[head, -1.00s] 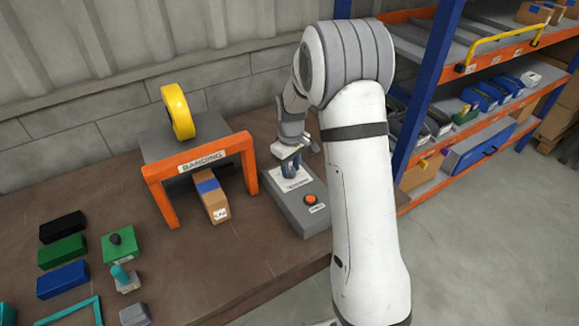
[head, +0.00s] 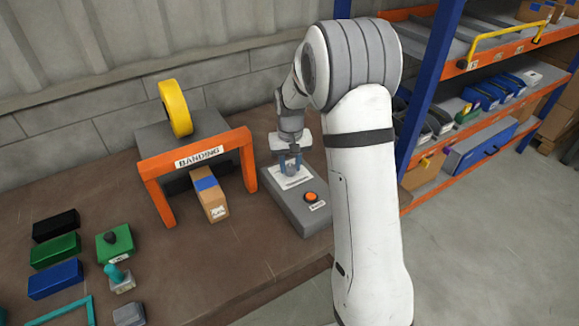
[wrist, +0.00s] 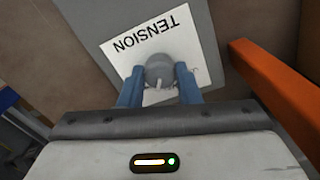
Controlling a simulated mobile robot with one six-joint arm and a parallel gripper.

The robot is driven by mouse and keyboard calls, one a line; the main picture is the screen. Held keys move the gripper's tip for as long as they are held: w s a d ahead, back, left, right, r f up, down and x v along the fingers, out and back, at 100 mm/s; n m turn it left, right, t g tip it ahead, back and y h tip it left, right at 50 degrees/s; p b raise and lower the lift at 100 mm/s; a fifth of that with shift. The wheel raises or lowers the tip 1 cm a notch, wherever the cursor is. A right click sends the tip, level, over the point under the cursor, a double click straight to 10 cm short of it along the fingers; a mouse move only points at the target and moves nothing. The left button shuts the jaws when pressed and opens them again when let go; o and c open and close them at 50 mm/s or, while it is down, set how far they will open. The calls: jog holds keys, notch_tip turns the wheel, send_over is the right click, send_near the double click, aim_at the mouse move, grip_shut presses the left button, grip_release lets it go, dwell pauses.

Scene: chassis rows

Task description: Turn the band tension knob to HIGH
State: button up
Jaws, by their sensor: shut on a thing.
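The tension knob (wrist: 159,71) is a round grey knob with a pale pointer mark. In the wrist view it sits on a white label (wrist: 183,36) printed TENSION, and the mark points toward my gripper's palm. My gripper (wrist: 159,85) has its two blue fingers on either side of the knob, shut on it. In the head view my gripper (head: 291,165) is over the far end of the grey control box (head: 299,208), and the knob is hidden there. The setting words on the label are mostly hidden or too small to read.
An orange button (head: 311,197) is on the near end of the control box. The orange banding frame (head: 249,165) stands just left of the box, with a carton (head: 216,207) under it. A blue-post shelf rack (head: 428,85) stands to the right.

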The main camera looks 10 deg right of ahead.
aim_at(290, 167)
jog(key=shift+m+b, duration=0.4)
jog(key=shift+m, duration=1.2)
jog(key=o, duration=1)
jog(key=shift+r+b, duration=0.35)
jog(key=shift+r, duration=3.55)
